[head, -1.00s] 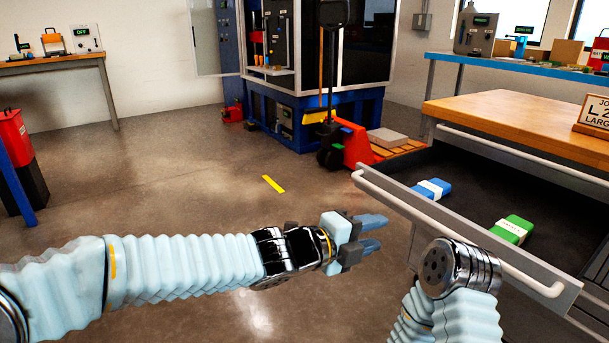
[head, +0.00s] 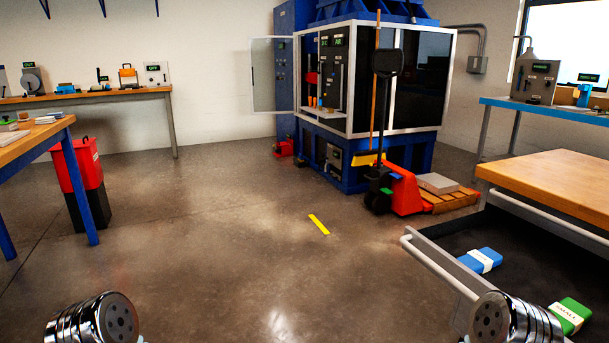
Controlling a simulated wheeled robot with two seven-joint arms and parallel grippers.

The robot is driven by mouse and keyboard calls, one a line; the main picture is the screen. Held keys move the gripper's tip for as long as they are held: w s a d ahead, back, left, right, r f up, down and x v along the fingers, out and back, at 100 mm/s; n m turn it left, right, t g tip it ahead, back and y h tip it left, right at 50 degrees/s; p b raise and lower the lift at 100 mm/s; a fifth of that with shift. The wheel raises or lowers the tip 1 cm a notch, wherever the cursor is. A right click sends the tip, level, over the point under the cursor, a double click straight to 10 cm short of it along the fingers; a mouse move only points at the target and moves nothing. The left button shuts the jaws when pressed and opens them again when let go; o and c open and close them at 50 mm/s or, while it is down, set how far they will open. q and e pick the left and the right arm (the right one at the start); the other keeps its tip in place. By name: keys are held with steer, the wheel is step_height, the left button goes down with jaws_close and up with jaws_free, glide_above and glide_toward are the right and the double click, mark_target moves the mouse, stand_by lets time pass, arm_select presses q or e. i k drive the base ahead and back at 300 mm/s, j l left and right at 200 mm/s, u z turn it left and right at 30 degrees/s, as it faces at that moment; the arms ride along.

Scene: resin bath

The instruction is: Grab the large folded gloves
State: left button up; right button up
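A blue folded bundle (head: 480,260) with a white band lies in the open dark drawer (head: 447,238) at the right. The writing on its band cannot be read. A green folded bundle (head: 573,312) lies nearer, at the lower right edge, and its white band appears to read SMALL. A link of my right arm partly covers the drawer's near side. Only links of my arms show at the bottom corners. Both grippers are out of view.
The drawer's white handle (head: 440,263) runs along its front, below a wooden bench top (head: 560,180). A red pallet truck (head: 405,193) stands beyond, by a blue machine (head: 345,160). A red bin (head: 78,165) stands at the left.

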mark_target(481, 261)
steer(key=z, duration=1.85)
steer(key=i+j, duration=0.2)
steer(key=j, duration=0.2)
steer(key=i+j+u, duration=0.1)
steer(key=j, duration=0.3)
steer(key=i, duration=0.1)
